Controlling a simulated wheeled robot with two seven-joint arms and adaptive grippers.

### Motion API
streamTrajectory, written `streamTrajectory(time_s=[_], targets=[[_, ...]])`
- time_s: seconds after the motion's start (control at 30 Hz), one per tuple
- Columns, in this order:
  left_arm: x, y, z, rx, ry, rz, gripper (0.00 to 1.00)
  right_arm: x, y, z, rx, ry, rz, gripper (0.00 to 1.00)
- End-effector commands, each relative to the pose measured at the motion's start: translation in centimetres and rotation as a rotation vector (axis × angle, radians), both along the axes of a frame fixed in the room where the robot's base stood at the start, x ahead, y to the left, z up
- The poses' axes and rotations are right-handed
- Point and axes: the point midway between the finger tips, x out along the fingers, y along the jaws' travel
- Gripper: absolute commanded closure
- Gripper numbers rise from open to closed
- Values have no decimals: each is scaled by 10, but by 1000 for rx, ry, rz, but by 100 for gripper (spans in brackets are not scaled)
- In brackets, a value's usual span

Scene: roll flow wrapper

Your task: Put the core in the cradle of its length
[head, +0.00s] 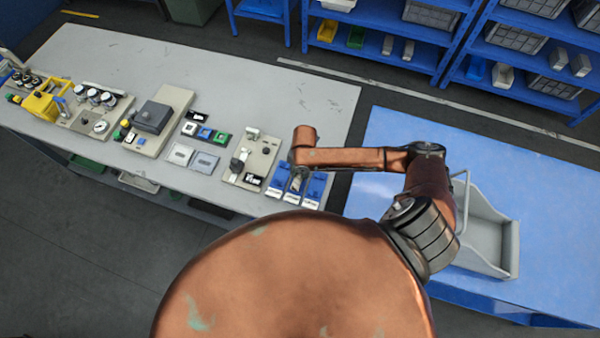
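Several blue cradles (311,191) stand side by side at the right front end of the grey bench. My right arm reaches left across the gap, and its wrist end is above these cradles. My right gripper (296,182) points down at the middle of them, mostly hidden by the wrist. I cannot tell whether its fingers are open or shut, or whether it touches a cradle. A small pale piece shows under the wrist, but I cannot tell whether it is a finger or a core. No core can be made out clearly. My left gripper is not in view.
Left of the cradles is a beige control panel (262,150), then small coloured blocks (205,133), a dark grey box unit (152,117) and yellow equipment (42,104). A grey open bin (512,262) stands on the blue table (530,180). The bench's back part is clear.

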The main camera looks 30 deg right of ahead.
Motion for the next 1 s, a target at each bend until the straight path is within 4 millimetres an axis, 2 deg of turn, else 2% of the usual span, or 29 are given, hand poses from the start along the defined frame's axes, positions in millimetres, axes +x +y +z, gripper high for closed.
streamTrajectory(time_s=[0.3,0.63,0.77,1.0], targets=[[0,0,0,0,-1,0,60,0,0,0,0,0,0,57],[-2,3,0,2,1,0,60,0,-1,5,-1,-1,0,57],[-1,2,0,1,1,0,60,0,-2,22,-1,-2,1,57],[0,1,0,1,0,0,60,-2,-3,73,0,-4,1,57]])
